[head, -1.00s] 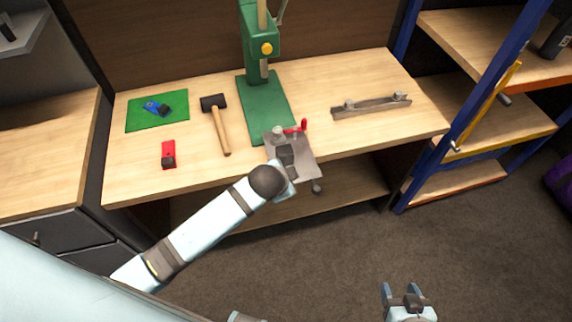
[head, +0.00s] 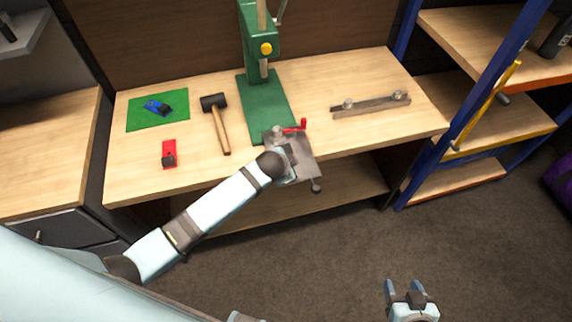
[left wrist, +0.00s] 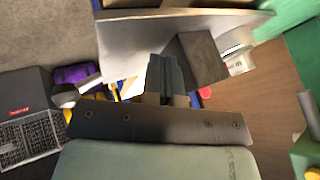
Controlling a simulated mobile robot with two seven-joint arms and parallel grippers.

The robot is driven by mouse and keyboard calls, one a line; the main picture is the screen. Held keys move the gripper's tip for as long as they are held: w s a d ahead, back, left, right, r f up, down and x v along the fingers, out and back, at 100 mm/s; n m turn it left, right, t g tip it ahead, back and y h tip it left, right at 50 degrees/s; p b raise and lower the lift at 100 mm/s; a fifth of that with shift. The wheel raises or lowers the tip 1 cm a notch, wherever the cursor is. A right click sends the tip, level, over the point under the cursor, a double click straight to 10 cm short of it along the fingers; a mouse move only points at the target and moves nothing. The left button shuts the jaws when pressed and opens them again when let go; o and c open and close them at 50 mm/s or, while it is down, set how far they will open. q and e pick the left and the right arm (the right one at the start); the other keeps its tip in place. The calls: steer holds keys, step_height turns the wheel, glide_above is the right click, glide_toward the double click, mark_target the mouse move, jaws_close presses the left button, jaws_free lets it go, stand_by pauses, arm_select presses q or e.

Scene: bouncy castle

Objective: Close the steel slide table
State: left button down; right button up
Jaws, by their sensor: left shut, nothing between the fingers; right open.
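The steel slide table (head: 304,168) is a grey metal plate at the bench's front edge, sticking out past it. It has a red-handled lever (head: 297,128) at its back and a dark knob (head: 316,187) at its front. My left arm reaches to it, and the wrist covers part of the plate. In the left wrist view, my left gripper (left wrist: 165,66) is shut and empty, close to the pale plate (left wrist: 150,28) and a dark block (left wrist: 203,57); I cannot tell whether it touches. My right gripper (head: 406,287) is open and empty over the floor, away from the bench.
A green press (head: 264,95) stands behind the slide table. On the bench (head: 190,188) lie a mallet (head: 217,122), a red tool (head: 169,152), a blue tool on a green mat (head: 140,118) and a metal bar (head: 370,106). A blue-framed shelf (head: 480,100) stands at right.

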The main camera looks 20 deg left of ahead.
arm_select(q)
steer(key=shift+w, duration=0.1)
steer(key=shift+w+a, duration=0.2)
steer(key=w+a, duration=0.3)
steer(key=w, duration=0.1)
steer(key=w+a+b, duration=0.1)
steer(key=w+a, duration=0.2)
steer(key=w, duration=0.2)
steer(key=w+a, duration=0.3)
steer(key=w, duration=0.1)
steer(key=shift+w+a+b, duration=0.15)
steer(key=shift+w+b, duration=0.15)
steer(key=shift+w, duration=0.1)
steer(key=shift+w+a+r, duration=0.1)
steer(key=shift+r, duration=0.05)
steer(key=shift+r, duration=0.1)
